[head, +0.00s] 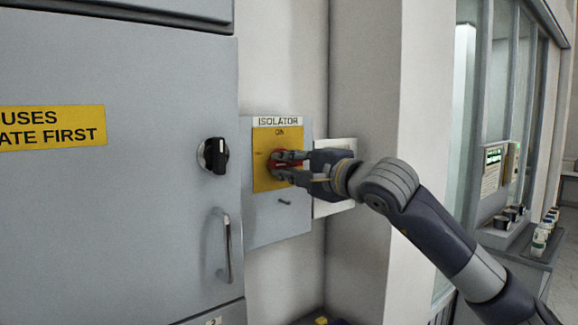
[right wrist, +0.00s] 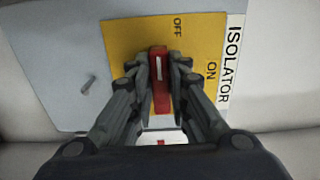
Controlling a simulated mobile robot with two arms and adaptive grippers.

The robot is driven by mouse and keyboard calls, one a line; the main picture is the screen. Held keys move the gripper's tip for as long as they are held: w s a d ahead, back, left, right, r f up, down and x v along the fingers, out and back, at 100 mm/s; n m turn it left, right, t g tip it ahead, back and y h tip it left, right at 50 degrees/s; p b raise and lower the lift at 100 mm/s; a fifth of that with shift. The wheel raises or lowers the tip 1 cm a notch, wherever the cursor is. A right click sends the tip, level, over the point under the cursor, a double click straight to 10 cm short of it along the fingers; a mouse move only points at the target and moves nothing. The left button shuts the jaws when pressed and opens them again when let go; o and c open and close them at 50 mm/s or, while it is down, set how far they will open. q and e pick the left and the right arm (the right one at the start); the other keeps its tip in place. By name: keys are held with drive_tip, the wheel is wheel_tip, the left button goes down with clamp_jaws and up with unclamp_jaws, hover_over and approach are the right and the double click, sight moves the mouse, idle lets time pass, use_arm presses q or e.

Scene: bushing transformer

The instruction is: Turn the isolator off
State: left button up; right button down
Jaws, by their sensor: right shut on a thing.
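The isolator is a grey box (head: 275,215) on the wall with a yellow plate (head: 263,179) and a red rotary handle (head: 287,158). ON is printed at the plate's top, under the ISOLATOR label (head: 279,121). My right gripper (head: 280,165) is shut on the red handle from the right. In the right wrist view the fingers flank the handle (right wrist: 160,84) on both sides. The handle lies upright in that view, its white mark toward the OFF side and away from ON, which is at the right. My left gripper is not in view.
A grey cabinet (head: 100,220) with a black knob (head: 214,156) and a door handle (head: 226,250) stands to the left. A wall pillar (head: 365,110) is close behind my right arm. A windowed booth with a small panel (head: 494,157) is at the far right.

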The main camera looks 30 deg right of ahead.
drive_tip(key=shift+f, duration=0.1)
idle(0.4)
drive_tip(key=c, duration=1.6)
unclamp_jaws()
drive_tip(key=shift+o, duration=0.4)
drive_tip(key=s, duration=1.2)
drive_tip(key=shift+d, duration=0.45)
